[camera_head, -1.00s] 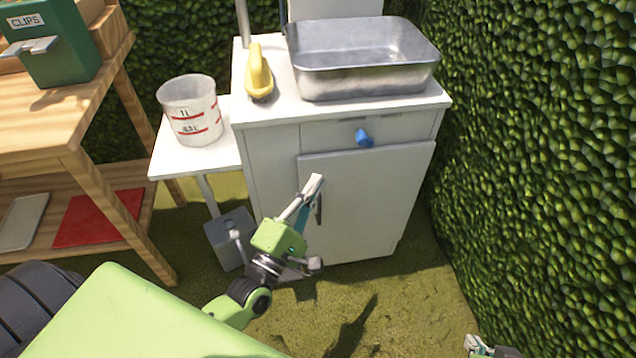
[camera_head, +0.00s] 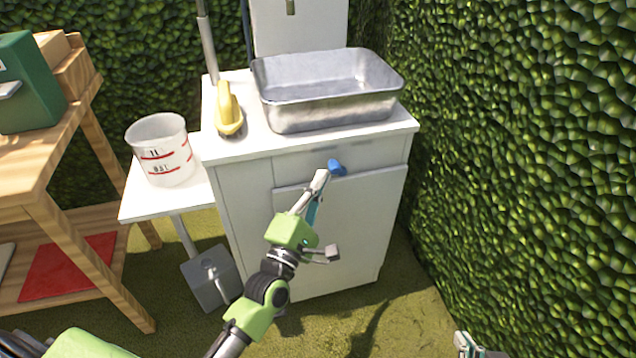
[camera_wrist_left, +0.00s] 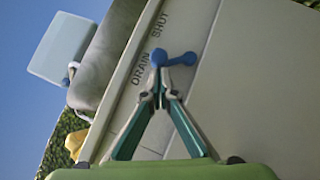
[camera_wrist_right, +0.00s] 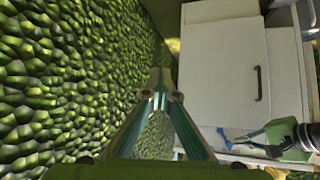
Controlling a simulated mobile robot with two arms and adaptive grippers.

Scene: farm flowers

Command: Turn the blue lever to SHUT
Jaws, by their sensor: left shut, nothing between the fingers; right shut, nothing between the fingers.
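The blue lever (camera_head: 337,167) is on the upper front of the white sink cabinet (camera_head: 345,230). In the left wrist view the lever (camera_wrist_left: 177,60) lies beside the printed words DRAIN and SHUT, its arm pointing right in that picture. My left gripper (camera_head: 321,176) is shut and empty, its tips right by the lever; I cannot tell whether they touch it. The left wrist view shows these tips (camera_wrist_left: 161,88) just below the lever's left end. My right gripper (camera_wrist_right: 160,82) is shut and empty, low beside the hedge; the lever (camera_wrist_right: 232,134) also shows in its view.
A metal basin (camera_head: 325,112) and a yellow object (camera_head: 228,110) are on the cabinet top. A measuring bucket (camera_head: 160,150) stands on a side shelf at left, by a wooden bench (camera_head: 60,215). A hedge (camera_head: 510,150) closes off the right side.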

